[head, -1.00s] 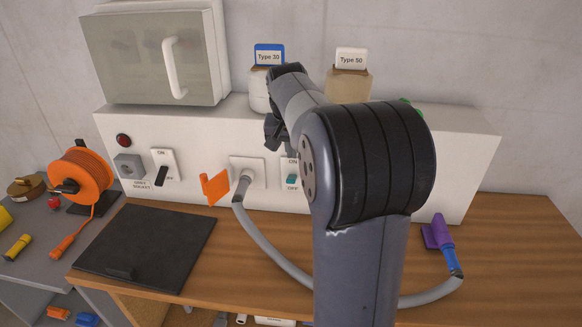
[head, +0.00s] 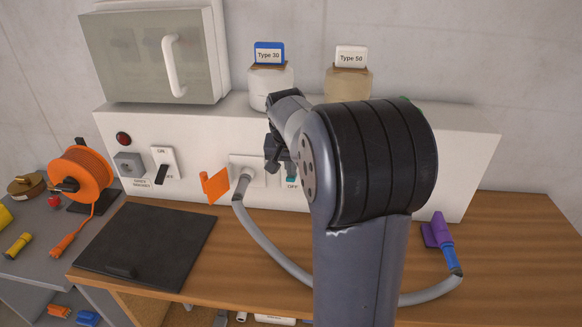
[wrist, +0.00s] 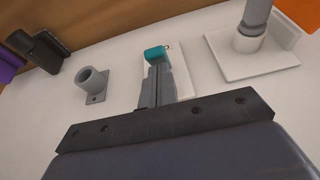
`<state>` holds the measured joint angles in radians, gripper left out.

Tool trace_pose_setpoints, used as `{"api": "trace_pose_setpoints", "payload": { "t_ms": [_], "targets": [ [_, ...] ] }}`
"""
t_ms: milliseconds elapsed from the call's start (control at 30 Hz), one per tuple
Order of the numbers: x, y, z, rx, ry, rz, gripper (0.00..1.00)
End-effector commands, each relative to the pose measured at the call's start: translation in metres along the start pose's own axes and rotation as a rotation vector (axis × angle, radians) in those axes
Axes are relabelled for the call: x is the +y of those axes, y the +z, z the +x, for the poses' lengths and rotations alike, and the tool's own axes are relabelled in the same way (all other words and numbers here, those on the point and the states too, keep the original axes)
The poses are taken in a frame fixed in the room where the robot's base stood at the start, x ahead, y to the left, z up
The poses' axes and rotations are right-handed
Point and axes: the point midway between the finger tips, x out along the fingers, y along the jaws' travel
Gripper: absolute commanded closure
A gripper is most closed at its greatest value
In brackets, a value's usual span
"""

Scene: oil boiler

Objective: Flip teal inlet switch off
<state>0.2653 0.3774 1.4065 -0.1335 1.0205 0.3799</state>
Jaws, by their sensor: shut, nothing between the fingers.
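The teal switch sits on a white plate on the front of the white panel. In the head view its teal part (head: 291,179) shows low on the plate, just above the OFF label; my gripper hides the upper plate and ON label. My gripper (head: 275,166) is in front of the plate's upper left. In the wrist view, the shut, empty fingers (wrist: 157,72) point at the teal switch (wrist: 155,53), their tips right by it. I cannot tell whether they touch it.
A grey hose plugs into a socket (head: 247,172) left of the switch, with an orange flag (head: 214,186) beside it. A black-lever switch (head: 163,165) is further left. A grey tube fitting (wrist: 92,80) stands beside the teal switch. Two jars (head: 270,86) (head: 349,84) stand above.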

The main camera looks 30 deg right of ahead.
Motion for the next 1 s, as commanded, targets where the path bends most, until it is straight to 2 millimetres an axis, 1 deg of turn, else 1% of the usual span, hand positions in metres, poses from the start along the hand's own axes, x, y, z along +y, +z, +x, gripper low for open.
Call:
{"api": "trace_pose_setpoints", "payload": {
  "t_ms": [67, 567, 767, 1000],
  "targets": [
    [0.000, 0.003, 0.003, 0.015, -0.001, 0.000, 1.00],
    [0.000, 0.008, 0.005, 0.083, -0.001, 0.000, 1.00],
    [-0.001, 0.014, 0.010, 0.152, -0.002, -0.001, 1.00],
    [-0.001, 0.023, 0.017, 0.274, -0.001, -0.003, 1.00]
  ]
}}
